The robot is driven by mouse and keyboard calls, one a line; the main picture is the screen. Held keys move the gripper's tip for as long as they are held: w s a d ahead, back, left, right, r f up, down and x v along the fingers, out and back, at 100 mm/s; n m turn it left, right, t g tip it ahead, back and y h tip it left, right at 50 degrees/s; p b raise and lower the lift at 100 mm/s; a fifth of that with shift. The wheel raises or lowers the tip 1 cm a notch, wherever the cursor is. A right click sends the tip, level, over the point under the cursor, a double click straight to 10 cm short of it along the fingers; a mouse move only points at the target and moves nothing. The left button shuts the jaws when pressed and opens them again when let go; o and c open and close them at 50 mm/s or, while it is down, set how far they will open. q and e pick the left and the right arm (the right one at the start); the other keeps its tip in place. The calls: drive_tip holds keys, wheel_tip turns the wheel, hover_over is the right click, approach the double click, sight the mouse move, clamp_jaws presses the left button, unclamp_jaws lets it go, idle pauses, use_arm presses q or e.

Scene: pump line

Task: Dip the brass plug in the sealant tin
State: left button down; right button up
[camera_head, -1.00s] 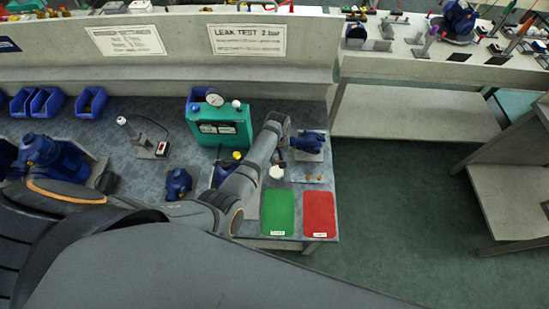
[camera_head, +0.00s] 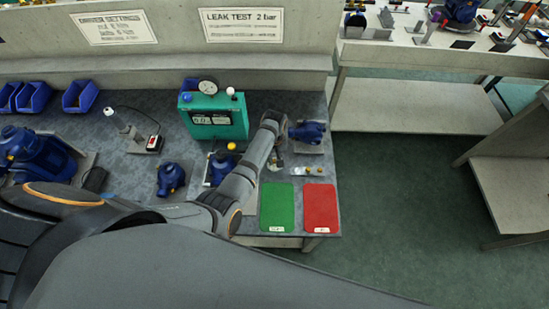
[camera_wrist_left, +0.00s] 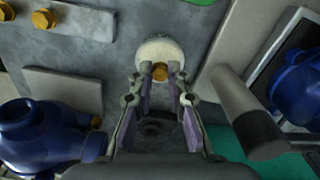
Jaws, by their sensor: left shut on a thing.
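The sealant tin (camera_wrist_left: 160,47) is a small round pale tin at the top middle of the left wrist view. The brass plug (camera_wrist_left: 160,72) shows between the fingertips of my left gripper (camera_wrist_left: 160,78), which is shut on it. The plug overlaps the near side of the tin's opening in that view. I cannot tell whether it touches the sealant. In the head view my left gripper (camera_head: 277,160) points down at the bench's right part, and the tin is largely hidden there. My right gripper is not in view.
More brass plugs (camera_wrist_left: 42,19) sit on a grey plate near the tin. Blue pumps (camera_wrist_left: 300,85) (camera_wrist_left: 42,137) stand on both sides. A teal gauge box (camera_head: 215,116) stands behind. A green mat (camera_head: 277,207) and a red mat (camera_head: 321,208) lie clear at the front edge.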

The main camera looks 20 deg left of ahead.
sight(274, 160)
use_arm(q)
drive_tip(key=shift+f, duration=0.3)
idle(0.5)
drive_tip(key=shift+f+b, duration=0.2)
drive_tip(key=shift+b, duration=0.1)
idle(0.9)
drive_tip(key=shift+f, duration=0.1)
idle(0.6)
drive_tip(key=shift+p, duration=0.3)
wheel_tip(274, 160, up, 7)
drive_tip(key=p, duration=0.7)
drive_tip(key=shift+p, duration=0.4)
